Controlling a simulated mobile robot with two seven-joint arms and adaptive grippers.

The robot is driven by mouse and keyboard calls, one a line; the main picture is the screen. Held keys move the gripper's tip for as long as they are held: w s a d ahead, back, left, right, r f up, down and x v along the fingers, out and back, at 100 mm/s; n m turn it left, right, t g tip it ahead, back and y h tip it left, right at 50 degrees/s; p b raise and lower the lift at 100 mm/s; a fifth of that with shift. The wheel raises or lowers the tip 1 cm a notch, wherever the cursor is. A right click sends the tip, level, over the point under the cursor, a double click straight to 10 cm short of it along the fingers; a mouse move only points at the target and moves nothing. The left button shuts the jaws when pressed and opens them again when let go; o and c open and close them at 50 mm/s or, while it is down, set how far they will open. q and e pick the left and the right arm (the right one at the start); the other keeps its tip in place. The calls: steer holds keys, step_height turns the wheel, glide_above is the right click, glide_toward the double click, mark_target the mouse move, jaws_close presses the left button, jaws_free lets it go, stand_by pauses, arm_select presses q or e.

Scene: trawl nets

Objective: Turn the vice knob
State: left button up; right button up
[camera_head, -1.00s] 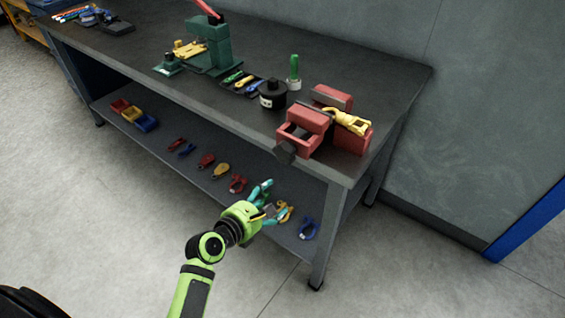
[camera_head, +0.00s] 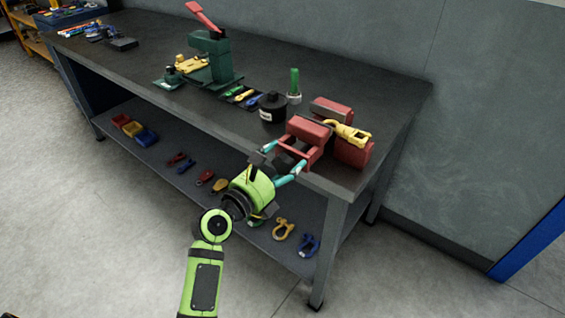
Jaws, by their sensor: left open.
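A red vice (camera_head: 308,131) sits at the front right corner of the dark workbench (camera_head: 180,68), with a yellow piece (camera_head: 347,132) lying across its rear part. Its dark knob faces the front edge; it is mostly hidden by my left gripper (camera_head: 281,163). The gripper is green with teal fingers and is open. Its fingers reach up from the lower left on either side of the knob's place. I cannot tell whether they touch the knob. My right gripper is not in view.
A green press (camera_head: 210,58) with a red lever stands further left. Several coloured shackles lie on the lower shelf (camera_head: 172,150). The floor in front is free.

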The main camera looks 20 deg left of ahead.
arm_select(q)
steer(key=c, duration=1.1)
steer(key=shift+r, duration=0.1)
steer(key=shift+c, duration=0.3)
